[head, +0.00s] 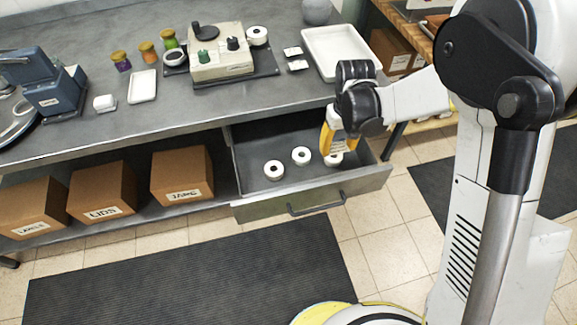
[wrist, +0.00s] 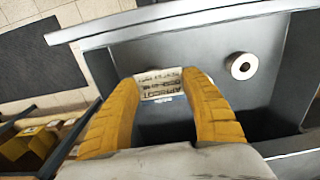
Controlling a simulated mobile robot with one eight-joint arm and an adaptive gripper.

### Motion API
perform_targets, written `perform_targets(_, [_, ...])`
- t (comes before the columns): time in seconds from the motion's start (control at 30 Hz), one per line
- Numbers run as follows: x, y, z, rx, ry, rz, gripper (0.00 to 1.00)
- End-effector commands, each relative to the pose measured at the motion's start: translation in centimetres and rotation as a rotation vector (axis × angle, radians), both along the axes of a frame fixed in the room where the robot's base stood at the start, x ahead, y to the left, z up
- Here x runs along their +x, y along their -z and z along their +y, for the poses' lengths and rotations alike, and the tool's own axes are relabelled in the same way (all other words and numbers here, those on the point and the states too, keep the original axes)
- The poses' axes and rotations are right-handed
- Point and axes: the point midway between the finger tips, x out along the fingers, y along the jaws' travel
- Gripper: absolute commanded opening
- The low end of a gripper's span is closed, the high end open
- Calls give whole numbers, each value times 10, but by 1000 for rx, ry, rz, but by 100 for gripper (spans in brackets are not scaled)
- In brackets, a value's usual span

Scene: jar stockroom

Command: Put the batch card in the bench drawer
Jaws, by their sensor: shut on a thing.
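My gripper (head: 336,143) is over the right part of the open bench drawer (head: 250,150). In the wrist view its yellow fingers (wrist: 160,97) are shut on the batch card (wrist: 160,83), a white card with dark print held between the tips. The grey drawer floor (wrist: 200,50) shows behind the card. I cannot tell whether the card touches the floor. In the head view the card is hard to make out among the fingers.
White rolls lie in the drawer: one left (head: 274,171), one in the middle (head: 301,156), one beside my fingers (head: 334,160). The wrist view shows one roll (wrist: 242,66). A white tray (head: 338,48) stands on the bench above. Boxes (head: 182,174) fill the shelf at left.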

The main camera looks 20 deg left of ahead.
Motion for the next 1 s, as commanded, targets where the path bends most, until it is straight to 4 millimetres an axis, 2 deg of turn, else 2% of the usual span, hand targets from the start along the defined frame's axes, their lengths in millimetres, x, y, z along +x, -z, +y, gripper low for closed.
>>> perform_targets(0.07, [3, 7, -1, 0, -3, 0, 20])
perform_targets(0.17, [-3, 18, 8, 0, -6, 0, 20])
perform_targets(0.4, [-38, 55, 57, 0, -9, 0, 20])
perform_targets(0.6, [-58, 73, 84, 0, -6, 0, 20])
perform_targets(0.77, [-63, 79, 90, 0, -3, 0, 20])
perform_targets(1.0, [-63, 114, 90, 0, -3, 0, 20])
